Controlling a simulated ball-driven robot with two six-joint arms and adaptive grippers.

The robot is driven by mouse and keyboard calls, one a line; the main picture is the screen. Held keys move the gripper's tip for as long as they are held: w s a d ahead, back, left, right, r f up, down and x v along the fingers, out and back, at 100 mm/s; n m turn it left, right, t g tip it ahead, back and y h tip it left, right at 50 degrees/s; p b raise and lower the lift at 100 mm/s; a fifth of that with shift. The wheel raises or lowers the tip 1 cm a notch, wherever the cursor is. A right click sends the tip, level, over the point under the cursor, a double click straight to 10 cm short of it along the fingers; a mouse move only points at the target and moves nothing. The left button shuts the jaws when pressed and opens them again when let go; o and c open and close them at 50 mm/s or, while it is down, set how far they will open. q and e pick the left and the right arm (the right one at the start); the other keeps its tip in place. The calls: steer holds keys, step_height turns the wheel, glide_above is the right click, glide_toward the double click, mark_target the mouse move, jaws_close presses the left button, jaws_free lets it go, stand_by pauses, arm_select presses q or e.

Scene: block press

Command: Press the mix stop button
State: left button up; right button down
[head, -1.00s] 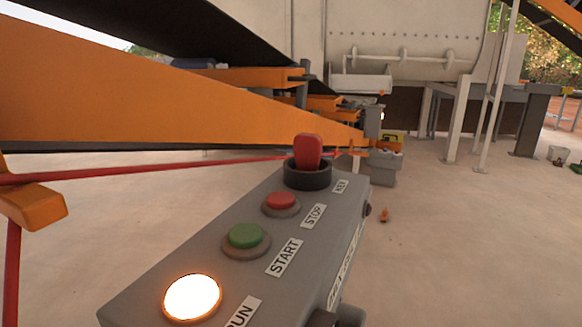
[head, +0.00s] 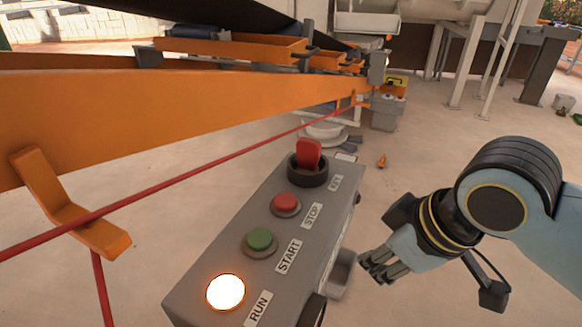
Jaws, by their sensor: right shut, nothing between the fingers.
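A grey control box (head: 205,270) stands in the middle of the head view. On its top is a red stop button (head: 286,202) beside a label reading STOP. A green start button (head: 261,239) is nearer, and a lit white RUN lamp (head: 225,292) is nearest. A red key switch (head: 309,154) in a black collar sits at the far end. My right gripper (head: 372,268) is to the right of the box, apart from it, with its fingers shut and empty, pointing left. My left gripper is not in view.
An orange conveyor beam (head: 180,105) runs along the left, with a red pull cord (head: 190,183) passing in front of it and an orange bracket (head: 75,215). The space above the box is clear.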

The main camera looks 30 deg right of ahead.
steer(key=w+r+n+y, duration=0.3)
steer(key=w+r, duration=0.2)
steer(key=r, duration=0.3)
steer(key=w+d+r+n+y, duration=0.1)
steer(key=w+r+n+y, duration=0.3)
steer(key=w+r, duration=0.2)
step_height(320, 180, up, 3)
steer(key=shift+f+t, duration=0.15)
steer(key=shift+t, duration=0.25)
steer(key=shift+w, duration=0.15)
glide_above(291, 198)
step_height(291, 198, down, 7)
steer(key=shift+r, duration=0.1)
step_height(291, 198, down, 3)
steer(key=shift+r, duration=0.15)
steer(key=shift+f+p, duration=0.3)
steer(key=shift+f, duration=0.4)
